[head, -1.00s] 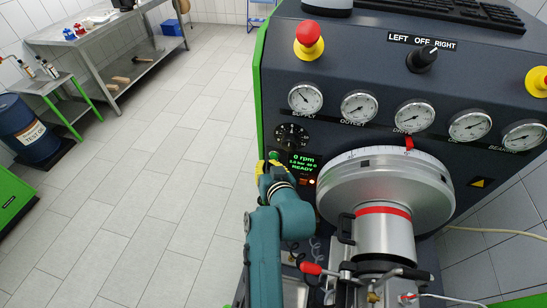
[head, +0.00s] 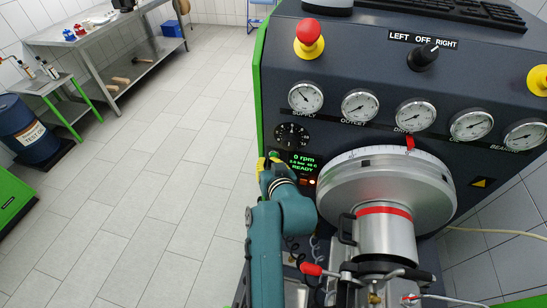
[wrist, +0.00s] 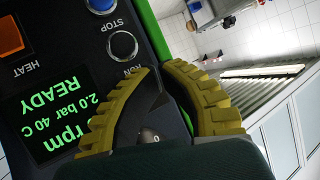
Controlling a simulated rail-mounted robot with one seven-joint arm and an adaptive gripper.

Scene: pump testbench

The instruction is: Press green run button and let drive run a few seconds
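My gripper (head: 267,165) is at the left side of the dark testbench front, beside the display (head: 303,163), which reads 0 rpm and READY. In the wrist view the panel appears upside down. Its yellow fingers (wrist: 158,78) curve together at their tips with nothing seen held, and look shut. The RUN button (wrist: 122,45), a silver ring with a dark face, lies just beyond the fingertips; I see no green on its face. The blue STOP button (wrist: 100,5) is beside it. Contact with the panel cannot be told. In the head view my gripper hides the RUN button.
An orange HEAT button (wrist: 12,34) is near the display. A red emergency stop (head: 309,39), a LEFT-OFF-RIGHT switch (head: 422,57) and several gauges are higher on the panel. A large metal drum (head: 385,190) stands right of my arm. The tiled floor (head: 165,180) at left is clear.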

